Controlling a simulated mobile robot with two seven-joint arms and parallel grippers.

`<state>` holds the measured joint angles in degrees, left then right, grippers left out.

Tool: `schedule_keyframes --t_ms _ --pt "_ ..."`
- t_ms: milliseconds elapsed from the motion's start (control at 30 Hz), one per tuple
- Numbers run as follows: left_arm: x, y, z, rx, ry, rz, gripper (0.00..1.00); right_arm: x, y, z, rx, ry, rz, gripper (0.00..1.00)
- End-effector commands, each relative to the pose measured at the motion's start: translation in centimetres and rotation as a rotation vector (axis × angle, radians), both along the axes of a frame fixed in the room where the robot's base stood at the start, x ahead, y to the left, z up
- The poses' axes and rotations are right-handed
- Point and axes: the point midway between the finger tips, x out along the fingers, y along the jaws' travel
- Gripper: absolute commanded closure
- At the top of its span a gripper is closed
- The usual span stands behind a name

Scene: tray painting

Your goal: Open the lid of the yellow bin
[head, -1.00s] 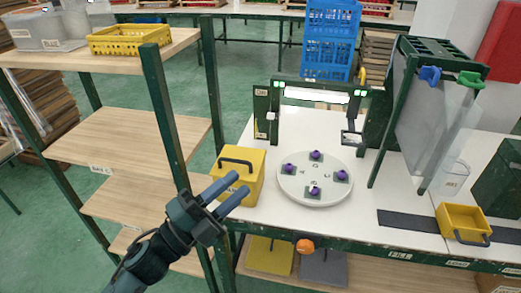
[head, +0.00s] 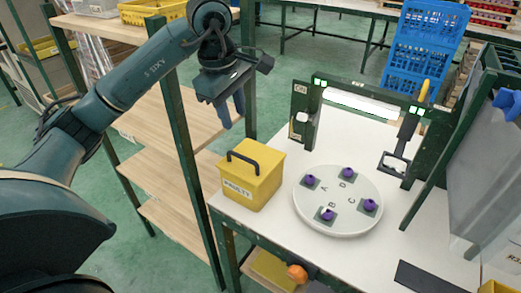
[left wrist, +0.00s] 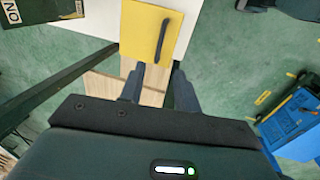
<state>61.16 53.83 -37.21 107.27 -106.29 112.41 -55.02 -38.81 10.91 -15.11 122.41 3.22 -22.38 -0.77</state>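The yellow bin (head: 262,183), labelled FAULTY, stands on the white table's left corner. Its yellow lid (head: 266,160) is shut and carries a dark arched handle (head: 243,162). In the left wrist view the lid (left wrist: 138,32) is at the top centre, with the handle (left wrist: 162,40) on its right part. My left gripper (head: 231,116) is above the bin and a little left of it in the head view, fingers pointing down. In the left wrist view its fingers (left wrist: 157,82) are apart with nothing between them, short of the handle. My right gripper is not in view.
A round white plate (head: 338,226) with purple-topped pieces is right of the bin. A dark green frame (head: 305,115) stands behind it. A wooden shelf (head: 165,195) with a green post (head: 178,130) is at left. Blue crates (head: 425,50) are at the back.

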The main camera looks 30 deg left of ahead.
Motion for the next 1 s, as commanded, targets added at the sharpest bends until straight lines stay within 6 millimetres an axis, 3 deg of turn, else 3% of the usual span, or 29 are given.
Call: schedule_keyframes --t_ms 167,500,700,1000 --pt "0.3 0.3 -1.5 0.012 0.003 0.004 0.67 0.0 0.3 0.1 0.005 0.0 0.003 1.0" --pt "1.5 0.1 -8.4 0.008 0.005 0.003 0.67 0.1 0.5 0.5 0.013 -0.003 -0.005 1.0" --pt "2.2 0.0 -11.4 0.007 0.002 0.002 0.67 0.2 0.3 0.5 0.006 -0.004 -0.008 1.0" --pt "2.5 0.0 -12.8 0.008 -0.001 0.003 0.67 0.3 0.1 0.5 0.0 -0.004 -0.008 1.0"
